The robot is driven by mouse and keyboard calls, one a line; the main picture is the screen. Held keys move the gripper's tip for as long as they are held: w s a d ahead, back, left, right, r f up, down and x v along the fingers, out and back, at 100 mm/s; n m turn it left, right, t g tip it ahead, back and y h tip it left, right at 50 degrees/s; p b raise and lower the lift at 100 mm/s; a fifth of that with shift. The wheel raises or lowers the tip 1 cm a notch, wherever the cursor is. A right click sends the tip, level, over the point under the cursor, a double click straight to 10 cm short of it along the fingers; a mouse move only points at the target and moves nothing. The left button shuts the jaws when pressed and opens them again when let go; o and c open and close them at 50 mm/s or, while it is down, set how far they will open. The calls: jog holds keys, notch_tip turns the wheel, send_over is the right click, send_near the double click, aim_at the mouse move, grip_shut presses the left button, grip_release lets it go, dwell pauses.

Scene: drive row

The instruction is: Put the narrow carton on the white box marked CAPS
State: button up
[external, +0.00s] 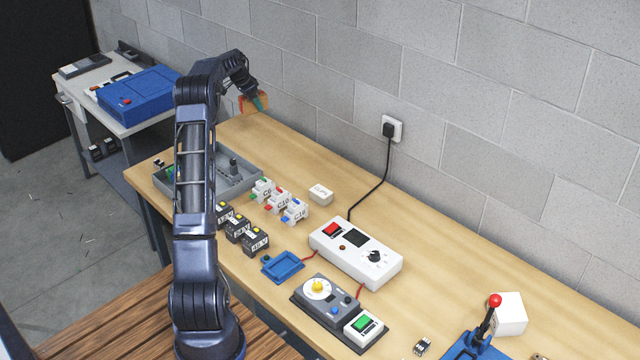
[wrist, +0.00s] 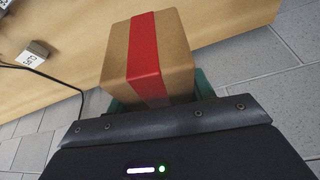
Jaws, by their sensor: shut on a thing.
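My gripper (external: 257,101) is raised over the far left end of the workbench, near the wall. It is shut on a brown carton with a red band (wrist: 180,62), which fills the middle of the wrist view. The carton shows only as a small orange-brown shape in the external view (external: 246,105). The white box marked CAPS (wrist: 37,54) is at the left of the wrist view, apart from the carton. In the external view a small white box with dark lettering (external: 320,195) stands on the bench; its top looks clear.
White modules (external: 279,202), dark modules (external: 239,230) and a grey tray (external: 236,182) stand near the box. A white instrument (external: 356,252) stands to its right, with a black cable (external: 375,183) running to the wall socket. The bench between gripper and box is mostly bare.

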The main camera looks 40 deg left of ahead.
jog(key=w+d+f, duration=0.1)
jog(key=w+d, duration=0.2)
jog(key=d, duration=0.6)
jog(key=w+d+f, duration=0.2)
jog(key=w+d, duration=0.1)
jog(key=d, duration=0.5)
jog(key=w+d+f, duration=0.1)
jog(key=w+d, duration=0.2)
jog(key=d, duration=0.6)
notch_tip(320, 180, up, 11)
jog(key=m+g+h, duration=0.4)
jog(key=m, duration=1.2)
send_over(516, 311)
jog(key=a, duration=0.2)
jog(key=f, duration=2)
jog(key=shift+d, duration=0.25)
